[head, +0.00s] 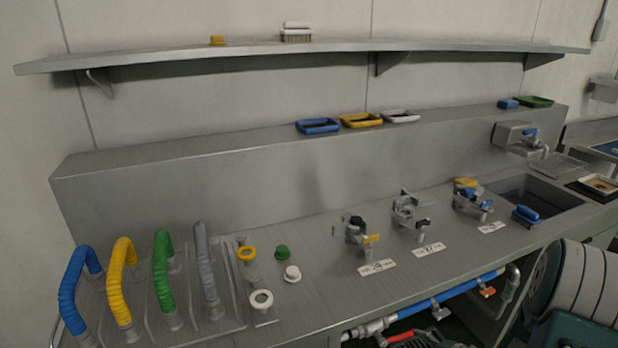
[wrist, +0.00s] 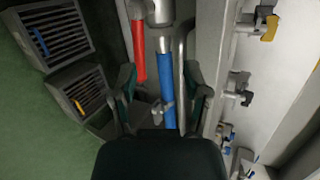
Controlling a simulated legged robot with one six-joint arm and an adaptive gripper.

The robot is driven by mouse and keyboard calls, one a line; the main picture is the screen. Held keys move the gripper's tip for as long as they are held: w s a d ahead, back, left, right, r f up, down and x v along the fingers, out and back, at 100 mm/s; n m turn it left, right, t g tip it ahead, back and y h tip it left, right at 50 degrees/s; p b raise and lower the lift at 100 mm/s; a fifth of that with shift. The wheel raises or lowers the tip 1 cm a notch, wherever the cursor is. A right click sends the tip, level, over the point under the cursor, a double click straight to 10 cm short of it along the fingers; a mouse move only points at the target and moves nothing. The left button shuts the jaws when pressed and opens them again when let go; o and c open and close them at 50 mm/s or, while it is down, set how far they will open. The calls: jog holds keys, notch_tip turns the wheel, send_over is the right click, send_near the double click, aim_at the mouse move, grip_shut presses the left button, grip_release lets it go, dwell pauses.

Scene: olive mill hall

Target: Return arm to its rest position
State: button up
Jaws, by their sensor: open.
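My gripper (wrist: 161,98) shows in the wrist view, with its two dark fingers spread apart on either side of the frame's middle. Nothing is held between them. Behind the gap run a blue-sleeved pipe (wrist: 168,85) and a shorter red-sleeved pipe (wrist: 138,50); I cannot tell how far they are from the fingertips. My arm and gripper are not clearly seen in the head view.
A steel counter (head: 325,290) carries coloured hose loops (head: 122,280), several valves and a sink (head: 530,195). A long shelf (head: 330,53) hangs above. Slatted boxes (wrist: 55,32) stand on the green floor (wrist: 35,140). Pipes run under the counter's front edge.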

jog(key=s+a+r+n+g+y, duration=0.1)
jog(key=s+a+r+n+g, duration=0.2)
jog(key=a+r+n, duration=0.35)
jog(key=s+a+r+n+g+y, duration=0.1)
jog(key=s+a+r+n+g, duration=0.25)
jog(key=a+r, duration=0.6)
jog(key=s+r+n+t+h, duration=0.1)
jog(key=s+r+n+h, duration=0.2)
jog(key=s+r+h, duration=0.5)
jog(key=s+r, duration=0.3)
jog(key=s, duration=0.2)
jog(key=shift+s+d+r+n+t, duration=0.25)
jog(key=shift+d+n+t, duration=0.1)
jog(key=shift+n, duration=0.05)
dwell(2.4)
